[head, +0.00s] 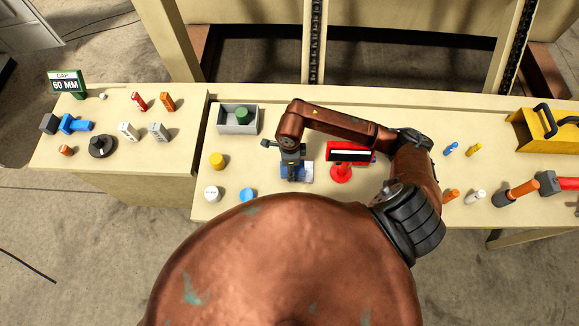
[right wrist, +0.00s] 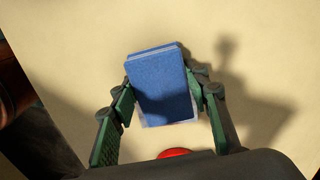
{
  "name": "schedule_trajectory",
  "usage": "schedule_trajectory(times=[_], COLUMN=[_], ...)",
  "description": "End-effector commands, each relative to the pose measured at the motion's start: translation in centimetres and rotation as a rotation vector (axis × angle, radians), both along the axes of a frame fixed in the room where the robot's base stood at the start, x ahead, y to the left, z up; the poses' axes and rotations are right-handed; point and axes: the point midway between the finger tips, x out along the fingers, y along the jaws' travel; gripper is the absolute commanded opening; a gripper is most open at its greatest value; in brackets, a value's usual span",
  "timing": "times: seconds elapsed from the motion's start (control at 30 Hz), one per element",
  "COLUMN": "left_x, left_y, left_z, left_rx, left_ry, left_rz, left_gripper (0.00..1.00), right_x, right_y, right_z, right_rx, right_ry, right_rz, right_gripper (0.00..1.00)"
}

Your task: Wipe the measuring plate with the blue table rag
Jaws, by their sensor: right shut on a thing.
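The blue rag (right wrist: 163,88) is a folded block between the two green-padded fingers of my right gripper (right wrist: 162,97), which is shut on it. In the head view the rag (head: 292,172) shows under my right gripper (head: 291,158), low over the middle table. A pale grey edge (right wrist: 172,122) shows beneath the rag; it may be the measuring plate, mostly hidden, and I cannot tell whether the rag touches it. A red stand with a white-striped display (head: 348,152) is just to the right. My left gripper is not in view.
A grey bin (head: 226,128) holds a green cylinder (head: 242,117). A yellow toolbox (head: 530,132) and a hammer (head: 548,183) are at the right. A gap separates the left table (head: 185,100).

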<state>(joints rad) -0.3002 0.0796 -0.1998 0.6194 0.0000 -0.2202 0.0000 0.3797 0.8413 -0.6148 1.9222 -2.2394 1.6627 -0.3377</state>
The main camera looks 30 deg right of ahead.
Motion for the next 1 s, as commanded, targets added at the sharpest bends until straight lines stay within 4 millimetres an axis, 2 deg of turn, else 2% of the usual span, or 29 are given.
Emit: schedule_trajectory(times=[0.3,0.63,1.0], left_x=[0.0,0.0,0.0], left_y=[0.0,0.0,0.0], left_z=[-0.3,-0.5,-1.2], left_rx=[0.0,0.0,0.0], left_ry=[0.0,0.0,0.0], left_rz=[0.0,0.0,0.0], left_gripper=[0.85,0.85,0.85], right_x=[-1.4,-2.1,-3.6], right_y=[-2.4,-3.4,-6.0], right_z=[0.1,0.1,-0.2], right_rx=[-0.003,-0.001,-0.003], right_ry=[0.0,0.0,0.001], right_rz=[-0.001,-0.001,0.0], right_gripper=[0.23,0.23,0.23])
